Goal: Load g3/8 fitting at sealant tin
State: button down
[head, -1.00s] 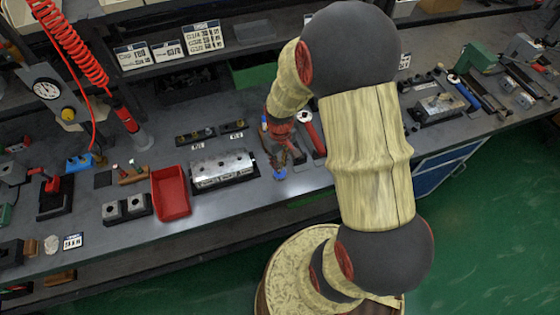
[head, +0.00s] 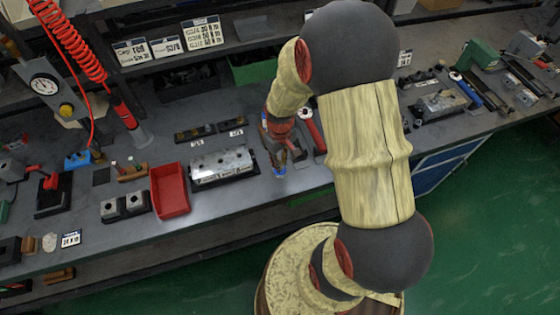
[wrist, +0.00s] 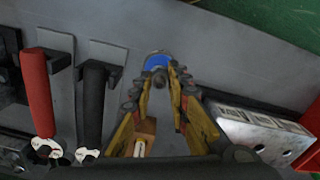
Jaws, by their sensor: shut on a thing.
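My gripper (head: 280,164) is low over the front part of the bench, to the right of the silver valve block (head: 222,166). In the wrist view my gripper (wrist: 157,82) has its yellow-and-dark fingers closed on a small dark grey piece, which I take to be the g3/8 fitting (wrist: 157,75). Just beyond the fingertips is a round blue thing, probably the sealant tin (wrist: 157,60); it shows as a blue spot under the fingertips in the head view (head: 279,172). I cannot tell whether fitting and tin touch.
The valve block (wrist: 262,138) is close on the right in the wrist view. A red-handled tool (wrist: 37,92) and a black-handled tool (wrist: 92,105) lie on the left. A red tray (head: 170,191) stands left of the block. Bare bench lies in front of the block.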

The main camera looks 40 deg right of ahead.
jog(key=shift+f, duration=0.55)
dwell(1.3)
jog(key=shift+r, duration=0.1)
jog(key=shift+r+p, duration=2.55)
jog(key=shift+r, duration=0.9)
